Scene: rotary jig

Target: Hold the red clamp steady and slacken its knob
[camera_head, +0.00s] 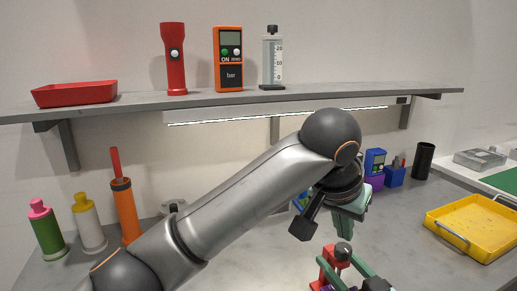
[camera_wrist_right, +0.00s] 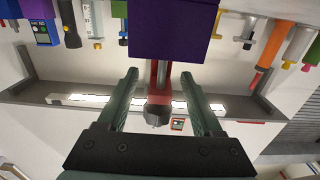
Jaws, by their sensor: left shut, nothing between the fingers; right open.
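The red clamp (camera_head: 328,254) stands at the bottom of the head view, partly hidden by my right gripper. Its dark knob (camera_head: 343,251) shows on it, and the knob also shows in the right wrist view (camera_wrist_right: 158,116). My right gripper (camera_wrist_right: 162,80) is open, with one green finger on each side of the clamp's red body and knob; gaps show between the fingers and the knob. My left gripper (camera_head: 344,232) is shut and empty, pointing down just above the knob. In the head view I cannot tell whether it touches the clamp.
A purple block (camera_wrist_right: 173,30) adjoins the clamp in the right wrist view. A yellow tray (camera_head: 480,222) lies on the right of the bench, and bottles and an orange tube (camera_head: 125,215) stand on the left. A shelf (camera_head: 200,101) runs above the bench.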

